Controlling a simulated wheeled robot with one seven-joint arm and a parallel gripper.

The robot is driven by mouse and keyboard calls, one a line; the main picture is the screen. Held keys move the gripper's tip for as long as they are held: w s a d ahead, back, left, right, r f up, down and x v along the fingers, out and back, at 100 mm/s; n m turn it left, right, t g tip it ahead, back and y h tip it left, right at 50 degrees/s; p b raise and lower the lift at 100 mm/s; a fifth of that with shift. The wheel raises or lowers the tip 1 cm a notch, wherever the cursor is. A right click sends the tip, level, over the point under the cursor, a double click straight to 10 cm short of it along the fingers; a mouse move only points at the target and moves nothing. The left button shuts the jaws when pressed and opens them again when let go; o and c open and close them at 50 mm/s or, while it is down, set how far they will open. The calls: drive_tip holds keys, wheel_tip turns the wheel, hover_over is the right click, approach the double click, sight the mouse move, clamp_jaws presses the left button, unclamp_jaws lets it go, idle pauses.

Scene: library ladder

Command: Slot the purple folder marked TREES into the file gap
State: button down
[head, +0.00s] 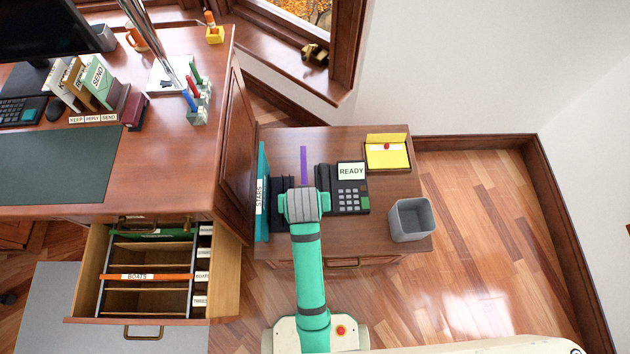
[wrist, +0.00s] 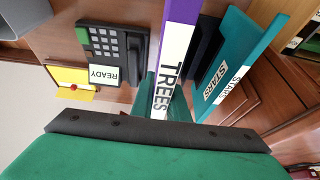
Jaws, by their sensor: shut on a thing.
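The purple folder (head: 303,165) shows as a thin upright edge above the small side table. In the wrist view the purple folder (wrist: 177,35) carries a white strip reading TREES. My gripper (head: 303,196) is shut on it; my wrist hides the fingertips from above. I cannot tell whether the folder touches the table or the dark holder (head: 284,190) beside it. The open file drawer (head: 225,285) is at lower left, with labels on its right side. Its front gap (head: 150,301), beside the TREES label (head: 200,301), looks empty. An orange BOATS folder (head: 147,276) lies across behind it.
A teal STARS folder (head: 262,170) stands left of my gripper. A phone (head: 349,198) with a READY sign and a yellow note tray (head: 387,153) are right. A grey bin (head: 410,219) stands at the table's right. The desk's side (head: 232,140) rises between table and desk.

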drive_tip(key=w+f, duration=0.2)
drive_tip(key=w, duration=0.1)
drive_tip(key=w+f, duration=0.1)
drive_tip(key=w, duration=0.1)
drive_tip(key=shift+w+d, duration=0.2)
drive_tip(key=shift+d, duration=0.1)
drive_tip(key=x, duration=0.9)
drive_tip(key=shift+w+d, duration=0.2)
drive_tip(key=shift+w, duration=0.2)
drive_tip(key=c, duration=1.7)
unclamp_jaws()
